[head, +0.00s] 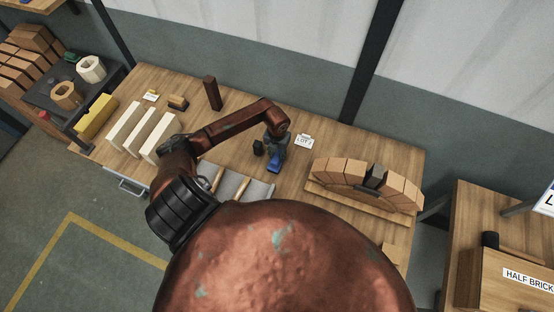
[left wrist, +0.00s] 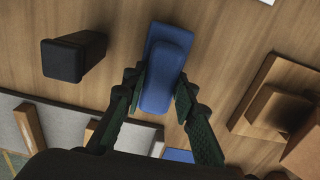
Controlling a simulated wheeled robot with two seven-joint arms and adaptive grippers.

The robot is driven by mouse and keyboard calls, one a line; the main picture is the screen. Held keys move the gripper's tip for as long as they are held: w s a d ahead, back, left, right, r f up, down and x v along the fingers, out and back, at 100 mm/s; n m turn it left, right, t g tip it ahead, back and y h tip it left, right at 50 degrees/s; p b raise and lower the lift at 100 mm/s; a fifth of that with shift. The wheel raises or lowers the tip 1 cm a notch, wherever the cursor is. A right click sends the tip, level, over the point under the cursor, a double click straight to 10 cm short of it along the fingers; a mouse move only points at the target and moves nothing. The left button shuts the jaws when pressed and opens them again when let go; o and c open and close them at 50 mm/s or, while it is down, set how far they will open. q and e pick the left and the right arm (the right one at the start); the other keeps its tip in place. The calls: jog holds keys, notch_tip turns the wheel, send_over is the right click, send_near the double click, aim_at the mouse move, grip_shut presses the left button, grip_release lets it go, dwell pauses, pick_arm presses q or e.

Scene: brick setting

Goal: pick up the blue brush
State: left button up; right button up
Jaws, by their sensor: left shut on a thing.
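The blue brush (head: 275,160) is on the wooden workbench (head: 330,143), left of the brick arch. My left gripper (head: 275,144) is over it, with the arm reaching down from the left. In the left wrist view the blue brush (left wrist: 166,60) lies between the two dark green fingers of my left gripper (left wrist: 158,88), which is shut on it. Whether the brush touches the bench is hard to tell. My right gripper is not in view.
A dark block (left wrist: 73,58) stands close left of the brush. A grey mat (head: 232,187) with wooden-handled tools lies in front. The brick arch (head: 366,182) stands to the right. A label card (head: 304,141) lies behind. White slabs (head: 143,131) stand at the left.

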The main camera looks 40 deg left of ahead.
aim_at(278, 156)
pick_arm(q)
grip_shut()
jog(key=shift+w+r, duration=0.1)
jog(key=shift+r, duration=0.4)
notch_tip(278, 156, up, 2)
jog(key=shift+d+r+b, duration=0.15)
jog(key=shift+r+b, duration=0.1)
jog(key=shift+b, duration=0.45)
jog(key=s+d+r+b, duration=0.1)
jog(key=s+d+r, duration=0.1)
jog(key=d+r, duration=0.2)
jog(key=s+d+r+b, duration=0.1)
jog(key=s+d+r, duration=0.2)
jog(key=d+r, duration=0.2)
jog(key=d, duration=0.3)
jog(key=shift+s+d+r, duration=0.25)
jog(key=shift+s+d, duration=0.05)
